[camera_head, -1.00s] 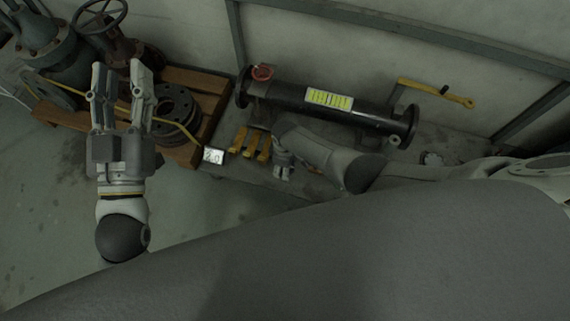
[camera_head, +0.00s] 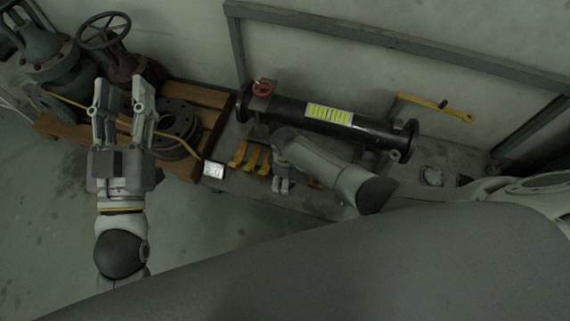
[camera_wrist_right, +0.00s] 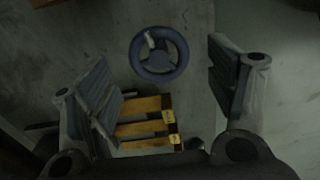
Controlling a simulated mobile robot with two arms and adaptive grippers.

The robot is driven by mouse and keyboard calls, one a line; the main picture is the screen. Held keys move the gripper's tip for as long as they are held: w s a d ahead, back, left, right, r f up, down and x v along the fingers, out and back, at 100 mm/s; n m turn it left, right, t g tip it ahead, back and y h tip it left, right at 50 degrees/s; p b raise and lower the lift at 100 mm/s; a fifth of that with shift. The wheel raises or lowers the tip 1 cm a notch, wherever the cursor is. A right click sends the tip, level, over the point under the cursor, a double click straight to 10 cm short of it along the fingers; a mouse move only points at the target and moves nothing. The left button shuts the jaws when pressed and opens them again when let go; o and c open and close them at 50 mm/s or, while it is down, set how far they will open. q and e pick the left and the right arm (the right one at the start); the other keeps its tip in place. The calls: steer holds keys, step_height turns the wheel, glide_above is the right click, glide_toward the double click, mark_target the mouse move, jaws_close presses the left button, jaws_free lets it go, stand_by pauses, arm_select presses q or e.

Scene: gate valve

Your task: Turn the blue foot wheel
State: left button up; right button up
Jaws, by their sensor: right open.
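The blue foot wheel (camera_wrist_right: 159,54) shows in the right wrist view as a round handwheel with spokes, lying above the yellow bars. My right gripper (camera_wrist_right: 158,80) is open, with one finger on each side of the picture and the wheel seen between them; it looks apart from the wheel. In the head view my right gripper (camera_head: 283,185) is small, close to the yellow bars; I cannot make out the blue wheel there. My left gripper (camera_head: 122,84) is open and empty, in front of the wooden pallet in the picture.
A black pipe (camera_head: 285,117) with a small red wheel (camera_head: 262,88) lies along the wall. Yellow bars (camera_head: 248,158) and a white label box (camera_head: 213,170) are near the right gripper. A wooden pallet (camera_head: 205,92) holds valves and flanges. The floor (camera_head: 50,220) at left is clear.

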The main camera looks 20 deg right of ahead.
step_height(320, 180, up, 9)
stand_by(0.5)
stand_by(0.4)
